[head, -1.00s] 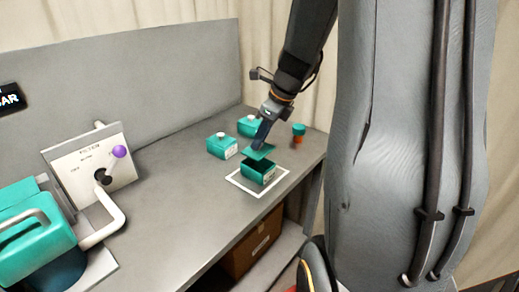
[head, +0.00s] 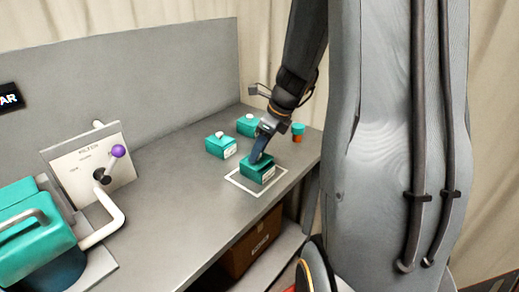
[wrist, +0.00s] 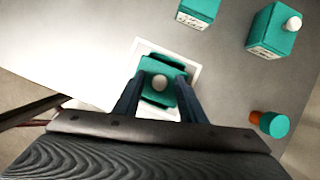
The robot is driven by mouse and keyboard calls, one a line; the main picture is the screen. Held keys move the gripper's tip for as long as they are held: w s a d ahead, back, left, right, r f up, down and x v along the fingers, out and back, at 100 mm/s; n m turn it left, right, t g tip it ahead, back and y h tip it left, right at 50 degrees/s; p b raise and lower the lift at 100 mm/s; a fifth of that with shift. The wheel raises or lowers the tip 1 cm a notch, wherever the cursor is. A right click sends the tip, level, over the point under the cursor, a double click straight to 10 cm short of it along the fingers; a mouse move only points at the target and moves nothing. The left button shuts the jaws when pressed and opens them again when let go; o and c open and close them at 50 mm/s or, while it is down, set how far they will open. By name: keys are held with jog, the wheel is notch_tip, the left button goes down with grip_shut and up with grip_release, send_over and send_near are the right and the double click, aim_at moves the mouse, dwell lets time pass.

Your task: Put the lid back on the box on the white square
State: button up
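The teal box (head: 260,176) stands on the white square (head: 237,182) on the grey bench. Its teal lid (wrist: 160,92), with a round white knob, lies between my fingers in the wrist view. My gripper (wrist: 161,84) is shut on the lid's two sides, directly over the box. Dark strips of the box's opening show around the lid. In the head view my gripper (head: 258,155) points down at the box top and partly hides the lid. I cannot tell whether the lid is resting on the rim or just above it.
Two closed teal boxes with white knobs (head: 220,147) (head: 247,125) stand behind. An orange jar with a teal cap (head: 298,132) is to the right. A panel with a purple-knobbed lever (head: 118,151) and teal tank equipment (head: 35,225) occupy the left. The middle bench is clear.

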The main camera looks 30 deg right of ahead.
jog(key=shift+r, duration=0.1)
jog(key=b+v, duration=0.1)
jog(key=v, duration=1.1)
jog(key=s+a+f+n+g+h, duration=0.1)
jog(key=s+a+f+n, duration=0.2)
jog(key=a+n, duration=0.3)
jog(key=s+a+f+n, duration=0.4)
jog(key=a+f+n, duration=0.2)
jog(key=n, duration=0.6)
jog(key=s+a+f+n+g+h, duration=0.1)
jog(key=s+a+f+n, duration=0.2)
jog(key=a+n, duration=0.3)
jog(key=shift+s+f+n+g+h, duration=0.15)
jog(key=shift+f+n, duration=0.3)
jog(key=shift+n, duration=0.6)
jog(key=shift+s+f+n+g+h, duration=0.15)
jog(key=shift+f+n, duration=0.25)
jog(key=shift+n, duration=0.65)
jog(key=shift+s+f+n, duration=0.1)
jog(key=shift+n, duration=0.4)
